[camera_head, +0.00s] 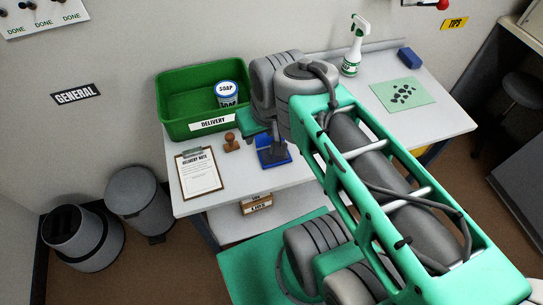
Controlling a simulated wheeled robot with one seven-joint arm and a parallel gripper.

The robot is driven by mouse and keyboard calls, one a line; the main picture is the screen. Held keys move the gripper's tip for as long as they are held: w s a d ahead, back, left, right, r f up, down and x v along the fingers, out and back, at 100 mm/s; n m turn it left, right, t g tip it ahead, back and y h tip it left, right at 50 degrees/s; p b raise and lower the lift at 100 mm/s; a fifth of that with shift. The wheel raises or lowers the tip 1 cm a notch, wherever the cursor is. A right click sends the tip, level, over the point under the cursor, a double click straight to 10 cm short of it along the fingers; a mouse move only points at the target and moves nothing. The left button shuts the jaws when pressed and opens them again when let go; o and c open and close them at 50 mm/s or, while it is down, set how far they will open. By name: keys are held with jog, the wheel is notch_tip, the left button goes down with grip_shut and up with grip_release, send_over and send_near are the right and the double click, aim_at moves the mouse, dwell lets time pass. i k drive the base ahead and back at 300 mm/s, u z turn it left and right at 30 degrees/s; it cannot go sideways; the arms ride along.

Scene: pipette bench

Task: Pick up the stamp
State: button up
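The stamp (232,142), brown with a round knob handle, stands upright on the white table. It is in front of the green bin and to the right of the clipboard. My gripper (275,147) hangs to the right of the stamp, with a visible gap between them. Its dark fingers show over a blue pad (270,160) and hide part of it. I cannot tell whether the fingers are apart or whether they touch the pad.
The green delivery bin (172,108) holds a soap tub (227,93). A clipboard (199,175) lies near the table's front left edge. A spray bottle (352,55), a green mat (416,83) and a blue block (409,57) are at the right. My arm covers the table's middle.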

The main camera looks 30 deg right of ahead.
aim_at(232, 145)
jog(key=u, duration=2.6)
jog(key=k, duration=0.8)
jog(key=z, duration=0.7)
jog(key=i, duration=0.5)
jog(key=z, duration=0.05)
